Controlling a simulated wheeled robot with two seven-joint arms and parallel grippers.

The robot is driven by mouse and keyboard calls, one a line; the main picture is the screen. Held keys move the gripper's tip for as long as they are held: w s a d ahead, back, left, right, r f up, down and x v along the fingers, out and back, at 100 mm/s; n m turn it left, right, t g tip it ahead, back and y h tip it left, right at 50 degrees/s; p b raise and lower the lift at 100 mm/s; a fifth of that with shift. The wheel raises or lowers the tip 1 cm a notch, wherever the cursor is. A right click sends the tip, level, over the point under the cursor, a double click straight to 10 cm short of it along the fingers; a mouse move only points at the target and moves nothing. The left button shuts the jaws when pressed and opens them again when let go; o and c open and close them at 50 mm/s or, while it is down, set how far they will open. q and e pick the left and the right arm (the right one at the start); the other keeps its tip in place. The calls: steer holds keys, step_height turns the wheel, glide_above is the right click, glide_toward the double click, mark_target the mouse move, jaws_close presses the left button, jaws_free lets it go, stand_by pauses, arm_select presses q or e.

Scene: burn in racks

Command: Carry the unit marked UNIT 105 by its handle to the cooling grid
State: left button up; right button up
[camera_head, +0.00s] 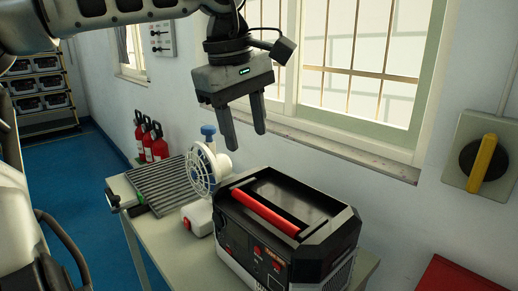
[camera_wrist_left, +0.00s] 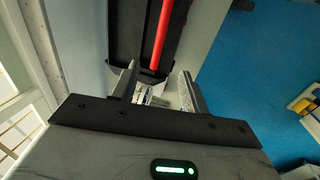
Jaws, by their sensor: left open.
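A black unit (camera_head: 325,240) with a red bar handle (camera_head: 263,211) across its recessed top stands on the table; I cannot read a unit number on it. The handle (camera_wrist_left: 161,38) also shows in the left wrist view, beyond the fingers. The cooling grid (camera_head: 165,186), a grey ribbed plate, lies on the table to the left of the unit, with nothing on it. My left gripper (camera_head: 246,141) is open and empty, pointing down above the unit's back edge, clear of the handle. It also shows in the left wrist view (camera_wrist_left: 158,78). My right gripper is not in view.
A white fan (camera_head: 202,168) with a blue knob stands between grid and unit. A white bottle-like object (camera_head: 198,218) lies in front of it. The window sill (camera_head: 340,155) is behind the gripper. Red extinguishers (camera_head: 155,142) stand by the wall; a rack (camera_head: 40,90) is far left.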

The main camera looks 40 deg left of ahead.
mark_target(261, 206)
arm_select(q)
steer(key=w+f, duration=0.1)
steer(key=f, duration=0.4)
steer(key=w+f, duration=0.1)
steer(key=f, duration=0.4)
steer(key=w+f, duration=0.1)
steer(key=f, duration=0.4)
steer(key=shift+d+f, duration=0.15)
steer(key=shift+f, duration=0.25)
jaws_close()
steer(key=c, duration=0.8)
jaws_free()
steer(key=shift+r, duration=0.15)
steer(key=shift+c, duration=0.3)
